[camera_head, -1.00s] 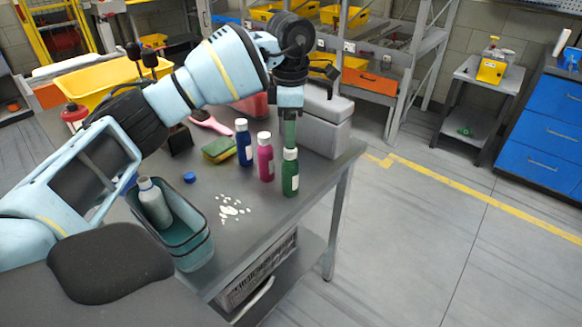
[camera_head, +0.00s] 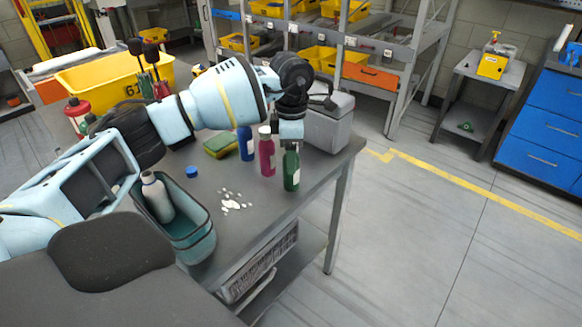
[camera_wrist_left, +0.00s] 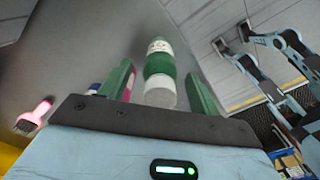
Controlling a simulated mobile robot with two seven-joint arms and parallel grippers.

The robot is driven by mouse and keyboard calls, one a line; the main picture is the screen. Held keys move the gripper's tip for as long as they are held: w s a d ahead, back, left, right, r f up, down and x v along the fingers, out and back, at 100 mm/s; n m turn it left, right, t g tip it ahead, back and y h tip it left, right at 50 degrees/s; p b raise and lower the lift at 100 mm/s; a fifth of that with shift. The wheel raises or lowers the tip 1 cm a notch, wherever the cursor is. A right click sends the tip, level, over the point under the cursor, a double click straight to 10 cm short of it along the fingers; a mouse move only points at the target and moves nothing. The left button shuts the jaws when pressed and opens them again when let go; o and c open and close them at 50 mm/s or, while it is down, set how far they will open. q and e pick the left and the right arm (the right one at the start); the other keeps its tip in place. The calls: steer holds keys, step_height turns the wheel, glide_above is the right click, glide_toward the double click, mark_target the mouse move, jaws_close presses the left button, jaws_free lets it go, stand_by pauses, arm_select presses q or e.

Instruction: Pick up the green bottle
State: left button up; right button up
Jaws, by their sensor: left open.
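The green bottle (camera_head: 291,170) has a white cap and label and stands upright near the table's right edge. My left gripper (camera_head: 291,141) is open at the top of this bottle, pointing down. In the left wrist view, the green bottle (camera_wrist_left: 160,66) lies between the two green fingers of my left gripper (camera_wrist_left: 159,72), with gaps on both sides. The bottle's cap is hidden by the gripper in the head view. My right gripper is not in view.
A magenta bottle (camera_head: 267,156) stands close left of the green one, with a blue bottle (camera_head: 245,143) behind it. A grey box (camera_head: 327,128) stands behind. White pieces (camera_head: 233,201) and a teal bin (camera_head: 202,244) holding a grey bottle (camera_head: 157,198) are in front left.

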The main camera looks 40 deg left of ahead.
arm_select(q)
steer(key=c, duration=1.1)
steer(key=shift+r, duration=0.65)
step_height(320, 180, up, 2)
steer(key=shift+r, duration=0.2)
steer(key=s+d, duration=0.2)
steer(key=s, duration=0.3)
steer(key=s+d, duration=0.1)
steer(key=s, duration=0.4)
steer(key=s+d+r+b, duration=0.1)
steer(key=s+d, duration=0.1)
steer(key=s, duration=0.3)
steer(key=shift+d+r, duration=0.1)
steer(key=shift+d, duration=0.2)
